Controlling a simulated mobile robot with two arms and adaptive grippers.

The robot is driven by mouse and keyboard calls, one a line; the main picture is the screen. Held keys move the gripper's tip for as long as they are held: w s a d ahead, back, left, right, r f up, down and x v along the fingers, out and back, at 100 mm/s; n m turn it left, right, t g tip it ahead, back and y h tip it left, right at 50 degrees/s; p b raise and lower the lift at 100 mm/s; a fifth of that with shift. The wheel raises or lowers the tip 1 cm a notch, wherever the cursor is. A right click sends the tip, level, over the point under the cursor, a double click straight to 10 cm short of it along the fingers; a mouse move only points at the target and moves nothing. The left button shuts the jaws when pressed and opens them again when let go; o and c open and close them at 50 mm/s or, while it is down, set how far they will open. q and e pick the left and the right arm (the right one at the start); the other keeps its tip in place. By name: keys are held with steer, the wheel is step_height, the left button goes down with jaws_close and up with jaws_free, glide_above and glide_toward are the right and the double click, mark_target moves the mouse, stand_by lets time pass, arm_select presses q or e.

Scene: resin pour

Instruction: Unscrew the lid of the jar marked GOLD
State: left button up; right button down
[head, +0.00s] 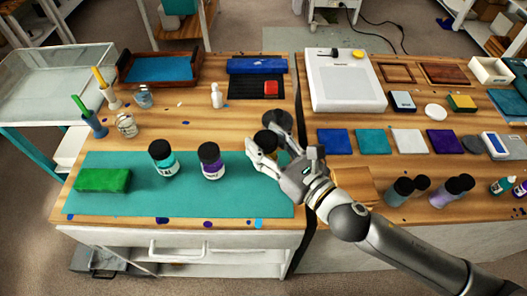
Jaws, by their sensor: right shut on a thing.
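My right gripper (265,150) is over the right end of the teal mat (140,202). It is shut on a round black lid (265,139) between its fingers. What is below the lid is hidden by the gripper, so I cannot see a jar body or the marking GOLD, nor tell whether the lid is still on a jar. A teal jar (166,168) and a purple jar (211,167), both with black lids, stand upright on the mat to the left. My left gripper is not in view.
A dark round thing (277,119) lies just behind the gripper. A green block (103,180) is at the mat's left end. A white scale (344,82) stands at the back right. Coloured tiles (373,142) lie right of my arm. The mat's front middle is clear.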

steer(key=w+f, duration=0.2)
steer(key=f, duration=0.1)
steer(key=shift+w+a, duration=0.15)
steer(key=shift+a, duration=0.2)
steer(key=shift+f+b, duration=0.4)
steer(key=shift+f, duration=1.1)
steer(key=shift+f, duration=0.1)
steer(key=c, duration=0.7)
jaws_free()
steer(key=b+v, duration=0.3)
steer(key=v, duration=0.7)
steer(key=shift+s+d, duration=0.2)
steer(key=shift+s+d+b, duration=0.45)
steer(key=shift+s, duration=0.1)
